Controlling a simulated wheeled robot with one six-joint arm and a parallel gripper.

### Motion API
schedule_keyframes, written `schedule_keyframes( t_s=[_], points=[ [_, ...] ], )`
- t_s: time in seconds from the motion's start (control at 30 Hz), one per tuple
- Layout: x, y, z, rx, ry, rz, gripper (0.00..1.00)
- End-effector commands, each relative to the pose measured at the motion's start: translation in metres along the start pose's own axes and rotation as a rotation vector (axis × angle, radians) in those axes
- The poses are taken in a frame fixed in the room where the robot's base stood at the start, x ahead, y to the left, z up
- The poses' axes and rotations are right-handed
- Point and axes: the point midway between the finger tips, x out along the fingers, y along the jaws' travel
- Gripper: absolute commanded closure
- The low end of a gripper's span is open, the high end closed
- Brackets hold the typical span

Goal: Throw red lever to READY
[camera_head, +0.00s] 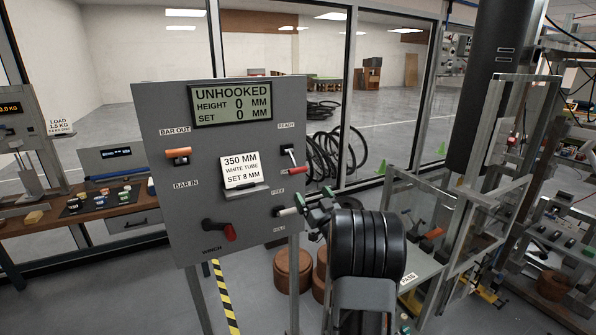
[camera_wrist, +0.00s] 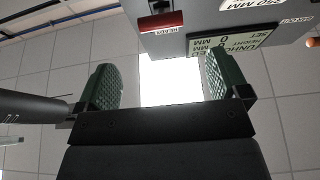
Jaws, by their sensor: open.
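The red lever (camera_head: 292,170) is on the upper right of the grey panel (camera_head: 190,205). Its metal arm slants down and its red handle sits below the READY label (camera_head: 286,126). In the wrist view the red lever (camera_wrist: 161,21) shows at the top, beyond the fingertips, with the READY label (camera_wrist: 158,59) upside down below it. My gripper (camera_head: 313,197) is open and empty, below and right of the red lever, apart from it. Its two green ribbed fingers also show in the wrist view (camera_wrist: 161,80).
A pale-handled lever (camera_head: 286,212) by FREE and HOLD is close to my gripper. An orange lever (camera_head: 178,152), a note card (camera_head: 241,170) and a winch crank with red knob (camera_head: 231,232) are on the panel. A display (camera_head: 232,103) reads UNHOOKED. A metal frame (camera_head: 485,170) stands right.

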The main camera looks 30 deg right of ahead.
Motion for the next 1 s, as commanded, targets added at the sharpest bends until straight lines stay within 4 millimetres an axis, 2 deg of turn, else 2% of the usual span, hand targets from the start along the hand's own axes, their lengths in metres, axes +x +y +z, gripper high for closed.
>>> schedule_keyframes(
  t_s=[0.03, 0.2, 0.5, 0.7, 1.0],
  points=[
    [0.012, -0.001, -0.003, 0.001, 0.001, -0.003, 0.06],
    [0.046, -0.001, -0.003, 0.001, 0.000, -0.002, 0.06],
    [0.092, -0.001, -0.002, 0.000, -0.002, 0.000, 0.06],
    [0.107, -0.001, -0.001, 0.000, -0.002, 0.000, 0.06],
    [0.111, -0.001, 0.000, 0.000, -0.002, 0.001, 0.06]
  ],
)
